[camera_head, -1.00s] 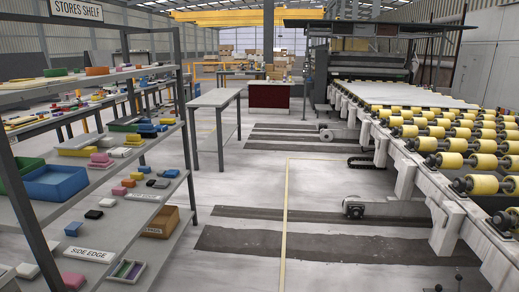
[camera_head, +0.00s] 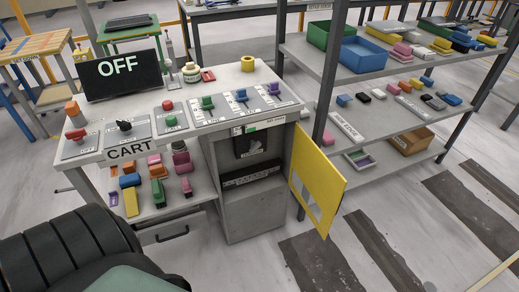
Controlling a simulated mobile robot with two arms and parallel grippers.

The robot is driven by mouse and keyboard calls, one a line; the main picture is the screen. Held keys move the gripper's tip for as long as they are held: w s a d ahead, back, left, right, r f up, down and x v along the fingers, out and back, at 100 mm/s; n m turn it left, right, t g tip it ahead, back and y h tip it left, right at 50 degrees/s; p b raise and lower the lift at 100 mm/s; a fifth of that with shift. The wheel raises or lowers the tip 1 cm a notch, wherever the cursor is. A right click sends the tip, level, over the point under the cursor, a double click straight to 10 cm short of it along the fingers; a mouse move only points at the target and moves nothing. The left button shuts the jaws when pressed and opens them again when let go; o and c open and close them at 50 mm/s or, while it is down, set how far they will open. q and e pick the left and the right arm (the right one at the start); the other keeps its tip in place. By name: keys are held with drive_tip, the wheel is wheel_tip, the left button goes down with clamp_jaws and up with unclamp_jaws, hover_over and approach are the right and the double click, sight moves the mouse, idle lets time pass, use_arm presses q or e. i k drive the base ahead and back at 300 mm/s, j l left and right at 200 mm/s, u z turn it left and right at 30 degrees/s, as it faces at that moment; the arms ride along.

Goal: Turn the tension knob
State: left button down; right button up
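The control desk (camera_head: 213,118) is at the left of the head view. A black knob (camera_head: 124,126) sits on a grey plate, with a red knob (camera_head: 76,134) on the plate to its left. To the right are a red and green button panel (camera_head: 170,118) and green (camera_head: 207,102), blue (camera_head: 241,96) and purple (camera_head: 272,89) handles on grey plates. The small labels are too blurred to tell which control is the tension knob. Neither gripper is in view.
A screen (camera_head: 122,74) reading OFF stands at the back of the desk. A yellow cabinet door (camera_head: 317,180) hangs open below its right end. Small coloured parts lie on a CART-labelled shelf (camera_head: 175,208). A stores shelf (camera_head: 345,122) stands right. Floor at lower right is clear.

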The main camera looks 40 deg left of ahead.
sight(254, 145)
drive_tip(key=i+l+u, duration=0.1)
drive_tip(key=u, duration=0.3)
drive_tip(key=i+l+u, duration=0.15)
drive_tip(key=u, duration=0.3)
drive_tip(key=i+l+u, duration=0.1)
drive_tip(key=l+u, duration=0.15)
drive_tip(key=u, duration=0.15)
drive_tip(key=l+u, duration=0.2)
drive_tip(key=u, duration=0.25)
drive_tip(key=i+l+u, duration=0.1)
drive_tip(key=l+u, duration=0.15)
drive_tip(key=u, duration=0.15)
drive_tip(key=l+u, duration=0.15)
drive_tip(key=l, duration=0.45)
drive_tip(key=k+l+u, duration=0.15)
drive_tip(key=l, duration=0.45)
drive_tip(key=l+u, duration=0.15)
drive_tip(key=l, duration=0.5)
drive_tip(key=k+l, duration=0.15)
drive_tip(key=k, duration=0.2)
drive_tip(key=k+l, duration=0.15)
drive_tip(key=k, duration=0.2)
